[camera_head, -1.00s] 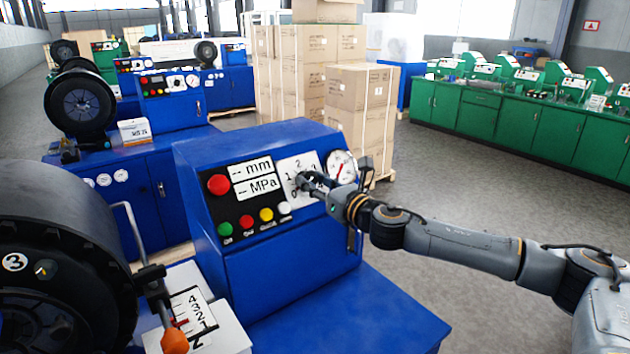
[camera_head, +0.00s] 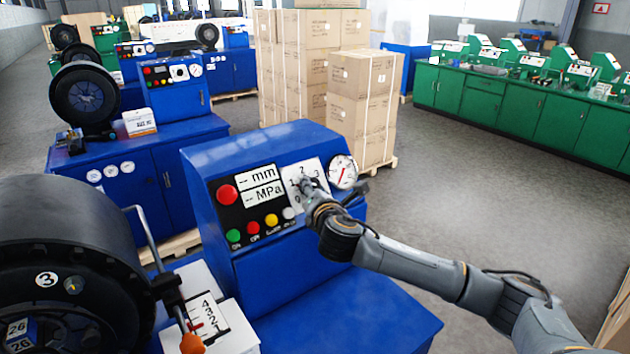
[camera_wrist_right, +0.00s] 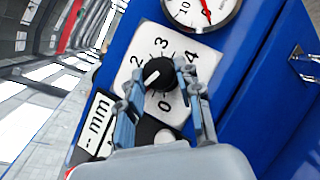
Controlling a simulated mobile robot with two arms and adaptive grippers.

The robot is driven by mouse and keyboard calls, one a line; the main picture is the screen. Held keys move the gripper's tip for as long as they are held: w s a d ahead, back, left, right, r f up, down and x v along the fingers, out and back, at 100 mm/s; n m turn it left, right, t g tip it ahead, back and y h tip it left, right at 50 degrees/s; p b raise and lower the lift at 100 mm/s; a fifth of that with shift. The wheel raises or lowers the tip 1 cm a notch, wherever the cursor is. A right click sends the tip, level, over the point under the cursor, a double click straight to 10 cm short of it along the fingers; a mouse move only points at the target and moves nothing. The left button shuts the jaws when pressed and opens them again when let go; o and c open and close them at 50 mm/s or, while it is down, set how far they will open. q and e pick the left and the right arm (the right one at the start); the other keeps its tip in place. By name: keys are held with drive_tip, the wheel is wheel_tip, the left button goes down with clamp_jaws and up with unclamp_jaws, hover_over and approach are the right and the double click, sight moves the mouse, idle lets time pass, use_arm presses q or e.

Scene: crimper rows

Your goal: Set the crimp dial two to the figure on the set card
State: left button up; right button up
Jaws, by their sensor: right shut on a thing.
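The crimp dial is a black round knob (camera_wrist_right: 158,73) on a white plate marked with figures, on the sloping panel of the blue machine. In the right wrist view, 0, 2, 3 and 4 show around it. A pale mark on the knob faces the left side, near the 2; its exact setting is hard to tell. My right gripper (camera_wrist_right: 160,90) is shut on the knob, one finger on each side. In the head view the right gripper (camera_head: 306,186) hides most of the knob on the dial plate (camera_head: 315,168). My left gripper is out of view. I cannot identify the set card for certain.
A pressure gauge (camera_head: 343,172) sits right of the dial. A red button (camera_head: 227,194), coloured buttons and blank mm and MPa displays are on its left. A black drum (camera_head: 70,250) marked 3 and an orange-knobbed lever (camera_head: 192,342) stand at the lower left. Stacked cartons (camera_head: 362,105) stand behind.

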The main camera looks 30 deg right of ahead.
drive_tip(key=shift+m+g+h+p, duration=0.35)
drive_tip(key=shift+m+p, duration=0.2)
drive_tip(key=shift+m, duration=0.35)
drive_tip(key=o, duration=1.2)
drive_tip(key=shift+c, duration=0.2)
drive_tip(key=shift+s, duration=0.1)
drive_tip(key=v, duration=1.1)
drive_tip(key=shift+s+a+r, duration=0.15)
drive_tip(key=shift+s+r, duration=0.05)
drive_tip(key=shift+s, duration=0.15)
drive_tip(key=shift+f, duration=0.1)
